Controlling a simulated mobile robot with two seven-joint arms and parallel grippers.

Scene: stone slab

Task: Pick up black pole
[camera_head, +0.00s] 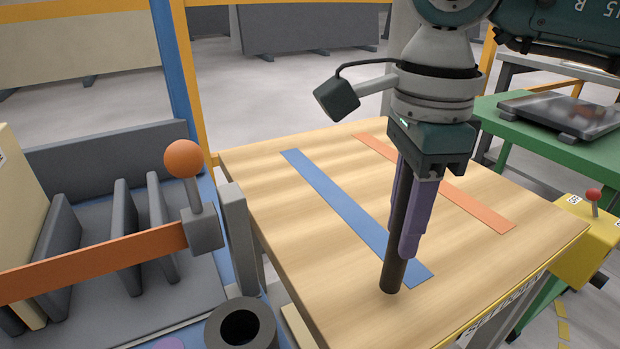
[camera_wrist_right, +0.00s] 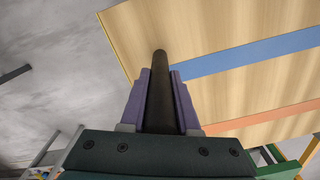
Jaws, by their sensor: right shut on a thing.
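The black pole (camera_head: 396,243) is a dark cylinder, upright or nearly so, over the wooden table (camera_head: 300,235). My right gripper (camera_head: 408,245) has purple fingers and is shut on the pole from above. The pole's lower end extends below the fingertips, near the front end of the blue strip (camera_head: 350,211); I cannot tell whether it touches the table. In the right wrist view the pole (camera_wrist_right: 160,85) lies between the two purple fingers (camera_wrist_right: 159,102) and sticks out past them. My left gripper is not in view.
An orange strip (camera_head: 480,204) lies on the table. A dark hollow cylinder (camera_head: 240,326) stands at the front left. An orange ball-topped lever (camera_head: 184,160) and grey slabs (camera_head: 125,240) are at the left. A yellow box (camera_head: 590,240) with a red knob is at the right.

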